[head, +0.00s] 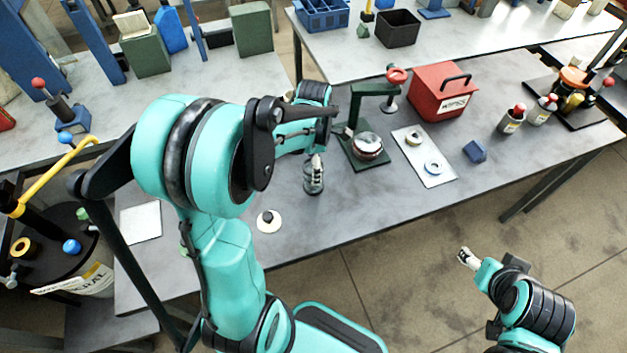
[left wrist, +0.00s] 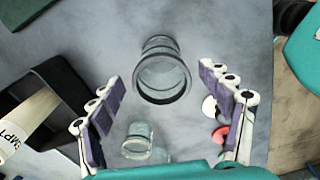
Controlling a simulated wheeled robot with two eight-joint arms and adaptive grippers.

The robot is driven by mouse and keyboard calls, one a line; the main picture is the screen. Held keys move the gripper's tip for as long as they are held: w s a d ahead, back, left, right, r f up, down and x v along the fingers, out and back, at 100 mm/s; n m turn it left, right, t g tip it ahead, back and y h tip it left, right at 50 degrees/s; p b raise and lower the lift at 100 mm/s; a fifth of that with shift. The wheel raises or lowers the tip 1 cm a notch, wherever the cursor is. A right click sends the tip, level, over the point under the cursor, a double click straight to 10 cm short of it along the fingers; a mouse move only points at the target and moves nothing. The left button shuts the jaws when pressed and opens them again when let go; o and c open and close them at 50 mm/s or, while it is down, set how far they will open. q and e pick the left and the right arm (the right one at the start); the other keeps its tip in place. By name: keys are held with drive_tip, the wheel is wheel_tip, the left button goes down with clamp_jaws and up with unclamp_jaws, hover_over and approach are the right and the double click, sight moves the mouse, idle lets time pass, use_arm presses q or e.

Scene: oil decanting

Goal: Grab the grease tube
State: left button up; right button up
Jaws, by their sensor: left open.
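No grease tube can be picked out with certainty. My left gripper (left wrist: 162,103) is open above the grey table, its fingers wide apart. In the left wrist view a clear glass jar (left wrist: 162,78) appears between and beyond the fingertips, not held. It seems to be the glass jar (head: 313,180) just below my left gripper (head: 316,160) in the head view. Small bottles with red caps (head: 511,119) stand at the table's right. A cream cylinder with partly readable lettering (left wrist: 28,128) shows at the left wrist view's left edge. My right gripper (head: 468,258) is off the table's front edge.
A green press stand (head: 365,147) and a white plate with rings (head: 428,172) are right of the jar. A red toolbox (head: 444,92) stands behind. A white disc (head: 268,221) lies at the front. The table's front right is mostly clear.

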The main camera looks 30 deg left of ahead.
use_arm(q)
wheel_tip(320, 180, down, 5)
drive_tip(key=shift+f+b, duration=0.1)
drive_tip(key=shift+b, duration=0.8)
drive_tip(key=c, duration=1.5)
drive_tip(key=shift+r, duration=0.2)
